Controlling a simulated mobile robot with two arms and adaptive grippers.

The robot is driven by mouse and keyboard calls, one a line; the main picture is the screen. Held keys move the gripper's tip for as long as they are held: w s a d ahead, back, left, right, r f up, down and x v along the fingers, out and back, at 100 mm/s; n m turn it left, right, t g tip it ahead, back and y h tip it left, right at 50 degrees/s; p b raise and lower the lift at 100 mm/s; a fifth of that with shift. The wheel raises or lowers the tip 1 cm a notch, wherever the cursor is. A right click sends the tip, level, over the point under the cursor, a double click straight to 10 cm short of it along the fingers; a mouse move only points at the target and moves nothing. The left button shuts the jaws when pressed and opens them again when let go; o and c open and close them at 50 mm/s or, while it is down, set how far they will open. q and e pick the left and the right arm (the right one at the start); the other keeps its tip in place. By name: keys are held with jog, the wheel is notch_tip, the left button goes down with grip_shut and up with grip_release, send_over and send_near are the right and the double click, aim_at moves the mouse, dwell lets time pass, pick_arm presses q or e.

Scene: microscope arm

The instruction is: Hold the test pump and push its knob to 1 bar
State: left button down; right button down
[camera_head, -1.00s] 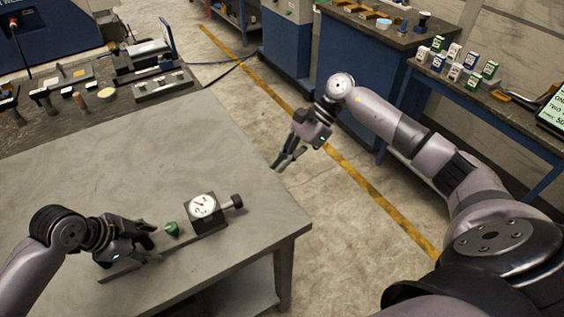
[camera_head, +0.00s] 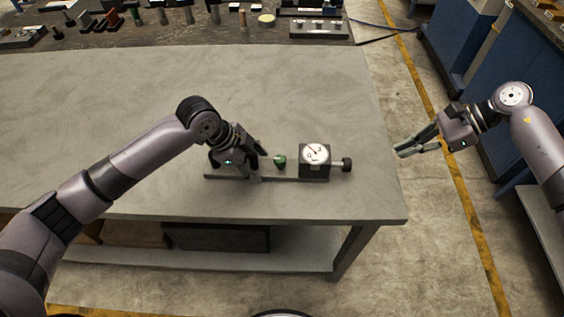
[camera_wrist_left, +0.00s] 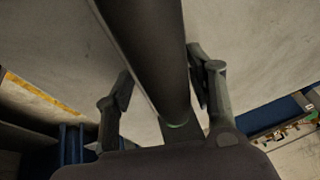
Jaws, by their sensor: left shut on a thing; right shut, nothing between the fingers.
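The test pump lies on the grey table near its front right edge. It has a long flat base, a dark block (camera_head: 314,174) with a round white gauge (camera_head: 316,153), a green part (camera_head: 280,161) and a black knob (camera_head: 347,165) at its right end. The gauge numbers are too small to read. My left gripper (camera_head: 260,166) is shut on the pump's body, left of the green part. In the left wrist view its fingers flank a dark cylinder (camera_wrist_left: 150,50). My right gripper (camera_head: 403,151) is shut and empty, beyond the table's right edge, apart from the knob.
The grey table (camera_head: 130,100) is clear left of and behind the pump. A dark bench (camera_head: 215,32) with several small tools stands along the back. A lower shelf (camera_head: 290,258) holds dark boxes. Open floor with yellow lines lies to the right.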

aim_at(340, 165)
jog(key=x, duration=0.5)
jog(key=d+f+x, duration=0.1)
jog(key=x, duration=0.2)
jog(key=shift+s+f, duration=0.1)
jog(key=shift+f, duration=0.1)
jog(key=shift+a+r, duration=0.1)
jog(key=shift+a, duration=1.65)
